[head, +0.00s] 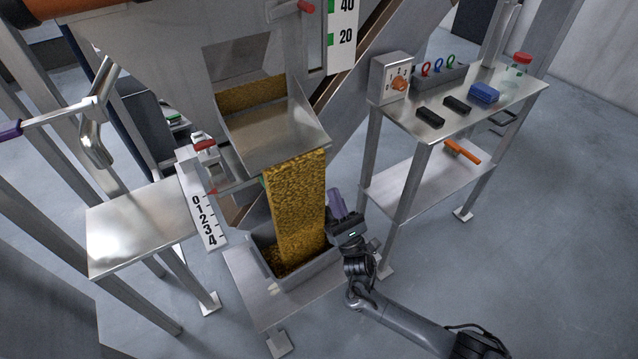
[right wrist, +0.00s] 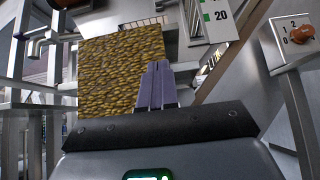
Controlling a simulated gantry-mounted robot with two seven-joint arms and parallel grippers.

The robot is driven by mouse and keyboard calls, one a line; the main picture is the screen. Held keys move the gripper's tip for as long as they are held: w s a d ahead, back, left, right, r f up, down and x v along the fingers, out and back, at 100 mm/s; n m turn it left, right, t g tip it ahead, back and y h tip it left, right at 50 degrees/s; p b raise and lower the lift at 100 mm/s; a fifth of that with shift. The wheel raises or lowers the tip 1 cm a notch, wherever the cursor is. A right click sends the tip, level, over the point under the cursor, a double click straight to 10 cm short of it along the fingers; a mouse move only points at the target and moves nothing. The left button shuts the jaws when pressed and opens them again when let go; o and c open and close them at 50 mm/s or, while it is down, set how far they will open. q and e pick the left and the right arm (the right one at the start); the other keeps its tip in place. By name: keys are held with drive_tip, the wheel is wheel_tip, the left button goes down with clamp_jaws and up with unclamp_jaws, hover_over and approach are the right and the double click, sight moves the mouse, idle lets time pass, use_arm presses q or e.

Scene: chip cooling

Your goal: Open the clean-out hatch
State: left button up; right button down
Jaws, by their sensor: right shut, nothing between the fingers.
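A metal hopper (head: 180,60) has an opening with golden chips (head: 252,94) behind a tilted metal plate (head: 272,135). I cannot tell for sure whether this plate is the clean-out hatch. A thick stream of chips (head: 297,205) falls from under the plate into a grey bin (head: 318,272). My right gripper (head: 337,203) is shut and empty, just right of the stream and above the bin's right side. In the right wrist view its purple fingers (right wrist: 157,84) are together in front of the chip stream (right wrist: 120,65). My left gripper is not in view.
A red-handled clamp (head: 204,146) sits by a 0–4 scale (head: 203,208). An empty metal shelf (head: 140,222) stands left. The right-hand table (head: 425,125) holds a knob box (head: 393,78), black blocks and blue pads (head: 484,93). An orange-handled tool (head: 462,151) lies below. Floor at right is clear.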

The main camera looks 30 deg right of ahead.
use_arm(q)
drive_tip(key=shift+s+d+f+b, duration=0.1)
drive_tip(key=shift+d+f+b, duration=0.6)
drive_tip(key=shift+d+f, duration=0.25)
use_arm(e)
drive_tip(key=x, duration=1)
drive_tip(key=shift+d, duration=0.65)
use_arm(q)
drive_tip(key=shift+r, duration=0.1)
use_arm(e)
drive_tip(key=shift+s, duration=0.1)
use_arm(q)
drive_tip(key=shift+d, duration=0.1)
use_arm(e)
drive_tip(key=shift+d, duration=0.1)
use_arm(q)
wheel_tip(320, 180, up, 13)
drive_tip(key=p, duration=1.3)
use_arm(e)
drive_tip(key=r, duration=0.1)
drive_tip(key=r+g, duration=0.1)
drive_tip(key=r, duration=0.1)
drive_tip(key=r+g, duration=0.1)
drive_tip(key=shift+s+r, duration=0.2)
drive_tip(key=shift+s, duration=0.15)
